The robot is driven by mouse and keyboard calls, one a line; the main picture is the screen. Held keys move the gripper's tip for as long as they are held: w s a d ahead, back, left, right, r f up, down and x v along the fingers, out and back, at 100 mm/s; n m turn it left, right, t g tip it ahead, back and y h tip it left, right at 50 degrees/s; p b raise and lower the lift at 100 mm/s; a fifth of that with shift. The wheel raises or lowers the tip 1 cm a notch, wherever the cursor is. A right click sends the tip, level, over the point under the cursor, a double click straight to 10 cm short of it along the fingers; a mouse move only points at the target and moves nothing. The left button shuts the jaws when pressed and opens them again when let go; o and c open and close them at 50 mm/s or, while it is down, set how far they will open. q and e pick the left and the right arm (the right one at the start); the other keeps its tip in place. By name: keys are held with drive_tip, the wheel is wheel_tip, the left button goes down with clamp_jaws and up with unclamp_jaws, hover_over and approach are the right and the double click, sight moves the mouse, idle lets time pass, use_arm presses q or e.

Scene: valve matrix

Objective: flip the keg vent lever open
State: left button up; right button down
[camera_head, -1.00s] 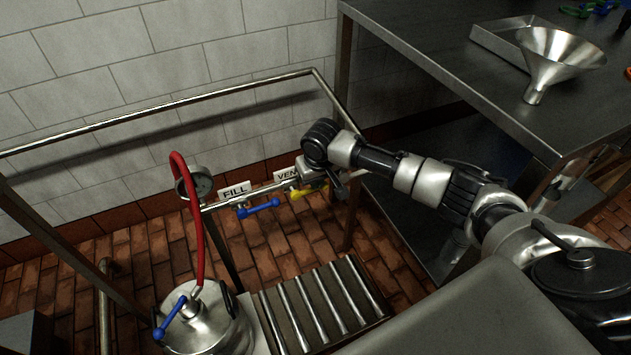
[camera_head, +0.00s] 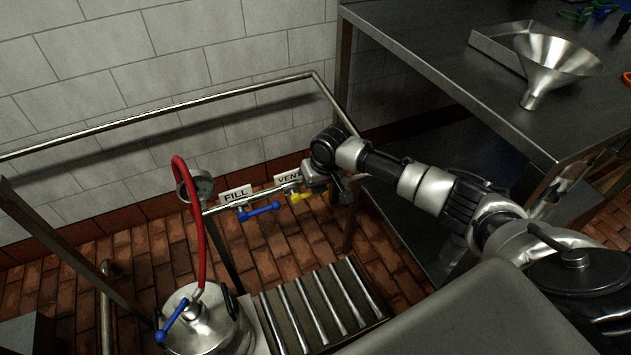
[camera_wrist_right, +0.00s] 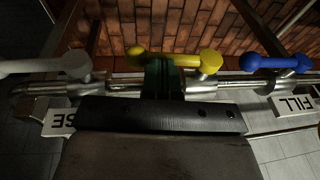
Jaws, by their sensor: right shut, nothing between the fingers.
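The yellow vent lever (camera_head: 297,197) is on the pipe below the VENT sign (camera_head: 288,178). In the right wrist view the yellow lever (camera_wrist_right: 180,59) lies along the pipe, its round knob on the left and its hub on the right. My right gripper (camera_head: 314,188) is at the lever's right part and hides some of it. In the wrist view its dark fingers (camera_wrist_right: 163,78) are shut and empty, with tips at the lever's middle. I cannot tell whether they touch it. My left gripper is not in view.
The blue FILL lever (camera_head: 259,211) is to the left on the same pipe. A white lever (camera_wrist_right: 45,66) shows at the wrist view's left. A keg (camera_head: 213,325) with a red hose (camera_head: 196,235) and a roller rack (camera_head: 322,305) stand below. A steel table (camera_head: 430,40) holds a funnel (camera_head: 553,62).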

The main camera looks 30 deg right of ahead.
drive_tip(key=shift+d+f+y, duration=0.1)
drive_tip(key=shift+f+y, duration=0.15)
drive_tip(key=shift+y, duration=0.25)
drive_tip(key=shift+f+y+p, duration=0.25)
drive_tip(key=shift+y+p, duration=0.05)
drive_tip(key=shift+y, duration=0.1)
drive_tip(key=shift+d+f+y, duration=0.1)
drive_tip(key=shift+f+y, duration=0.2)
drive_tip(key=shift+y, duration=0.1)
wheel_tip(320, 180, down, 2)
drive_tip(key=y+b, duration=0.2)
drive_tip(key=y, duration=0.1)
drive_tip(key=shift+f+m+t+y, duration=0.1)
drive_tip(key=shift+m+t+y, duration=0.2)
drive_tip(key=shift+y, duration=0.1)
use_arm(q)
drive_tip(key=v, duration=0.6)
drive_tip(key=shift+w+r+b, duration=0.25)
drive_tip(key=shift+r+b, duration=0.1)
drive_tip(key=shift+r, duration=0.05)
use_arm(e)
drive_tip(key=shift+f, duration=0.25)
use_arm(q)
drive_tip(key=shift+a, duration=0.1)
